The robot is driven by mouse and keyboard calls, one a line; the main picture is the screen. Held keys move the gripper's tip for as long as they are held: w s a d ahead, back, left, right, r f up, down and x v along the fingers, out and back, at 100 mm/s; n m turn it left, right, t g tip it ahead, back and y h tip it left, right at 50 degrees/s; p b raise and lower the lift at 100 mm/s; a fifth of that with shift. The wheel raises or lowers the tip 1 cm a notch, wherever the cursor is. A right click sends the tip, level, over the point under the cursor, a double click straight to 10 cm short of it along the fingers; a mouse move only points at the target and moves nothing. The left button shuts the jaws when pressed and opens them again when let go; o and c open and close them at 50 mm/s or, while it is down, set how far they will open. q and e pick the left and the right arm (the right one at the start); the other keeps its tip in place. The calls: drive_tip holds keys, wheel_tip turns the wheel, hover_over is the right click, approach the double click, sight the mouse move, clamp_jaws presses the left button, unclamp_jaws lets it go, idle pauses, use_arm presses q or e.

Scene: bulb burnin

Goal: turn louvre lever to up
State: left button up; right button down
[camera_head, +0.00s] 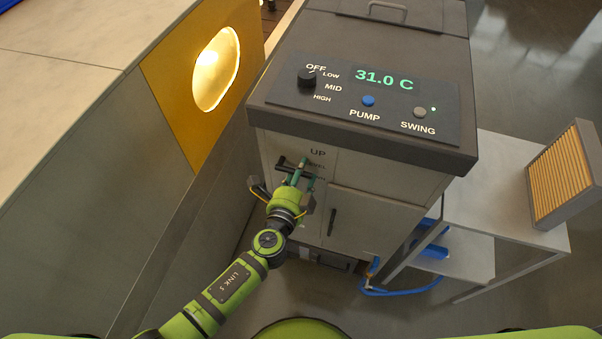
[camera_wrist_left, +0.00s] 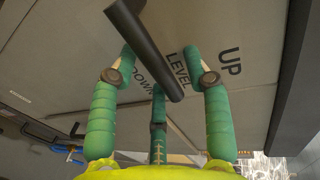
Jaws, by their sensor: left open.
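The louvre lever is a black bar on the cabinet's front face, below the panel top, in the head view (camera_head: 283,162). The labels UP, LEVEL and DOWN stand beside it; the gripper partly covers the lowest one. In the left wrist view the lever (camera_wrist_left: 150,50) crosses the picture between and in front of my fingers. I cannot tell exactly which label it points at. My left gripper (camera_head: 301,172) is open at the lever, with green fingers on either side in the left wrist view (camera_wrist_left: 162,75). Contact is not clear. My right gripper is out of view.
The cooler cabinet (camera_head: 380,220) has a control panel (camera_head: 365,105) reading 31.0 C. A counter with a yellow panel (camera_head: 190,95) stands close on the left. A white side table (camera_head: 510,170) with a slatted box (camera_head: 565,175) is at right. A blue hose (camera_head: 405,292) lies low.

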sight(303, 155)
use_arm(q)
clamp_jaws()
drive_tip(key=shift+r, duration=0.2)
drive_tip(key=r+n, duration=0.1)
drive_tip(key=n, duration=0.1)
drive_tip(key=shift+a+r+n+h, duration=0.1)
drive_tip(key=shift+r+n+h, duration=0.1)
drive_tip(key=shift+n+h, duration=0.15)
drive_tip(key=shift+w+a+r+n+h+p, duration=0.1)
drive_tip(key=shift+a+r+n+h+p, duration=0.2)
drive_tip(key=shift+r+n, duration=0.5)
drive_tip(key=shift+w+a+r+n+h+p, duration=0.15)
drive_tip(key=shift+r+n+h, duration=0.2)
drive_tip(key=shift+n, duration=0.8)
unclamp_jaws()
